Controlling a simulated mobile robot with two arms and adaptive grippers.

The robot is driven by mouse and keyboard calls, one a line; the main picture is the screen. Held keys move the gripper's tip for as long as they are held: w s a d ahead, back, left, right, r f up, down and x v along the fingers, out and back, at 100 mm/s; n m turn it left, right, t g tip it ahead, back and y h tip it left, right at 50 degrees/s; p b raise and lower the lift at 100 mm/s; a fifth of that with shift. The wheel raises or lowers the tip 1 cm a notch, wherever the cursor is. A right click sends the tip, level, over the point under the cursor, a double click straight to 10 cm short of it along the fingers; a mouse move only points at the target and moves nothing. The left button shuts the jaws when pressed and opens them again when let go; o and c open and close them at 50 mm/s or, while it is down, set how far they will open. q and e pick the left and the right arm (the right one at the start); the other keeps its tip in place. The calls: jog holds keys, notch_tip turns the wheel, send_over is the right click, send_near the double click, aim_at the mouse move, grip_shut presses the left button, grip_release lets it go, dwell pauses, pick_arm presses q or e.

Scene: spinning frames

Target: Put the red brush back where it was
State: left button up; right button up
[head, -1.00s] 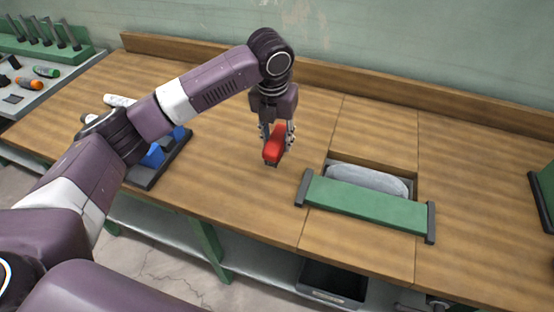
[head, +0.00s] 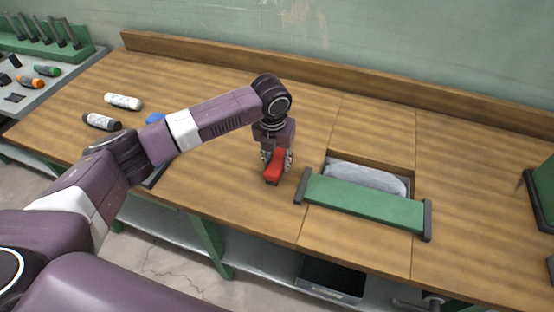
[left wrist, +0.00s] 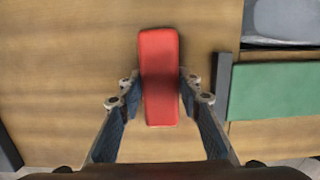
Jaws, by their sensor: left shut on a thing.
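The red brush (head: 274,167) is at the middle of the wooden workbench, left of the green bar. My left gripper (head: 276,158) is shut on it from above. In the left wrist view the red brush (left wrist: 160,75) lies between the two fingers of the left gripper (left wrist: 160,88), its long side running up and down the picture. Its bristles are hidden below it. I cannot tell whether it touches the bench top. My right gripper is not in view.
A green bar (head: 365,205) with dark ends spans a recess holding a grey item (head: 366,178), right of the brush. A blue thing (head: 155,118) is partly hidden by my arm.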

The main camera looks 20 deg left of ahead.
aim_at(275, 164)
pick_arm(q)
jog(key=o, duration=1)
jog(key=shift+f, duration=0.1)
jog(key=shift+o, duration=0.6)
notch_tip(275, 164, up, 12)
jog(key=s+b, duration=0.1)
jog(key=b, duration=0.1)
jog(key=shift+s, duration=0.4)
jog(key=shift+s, duration=0.1)
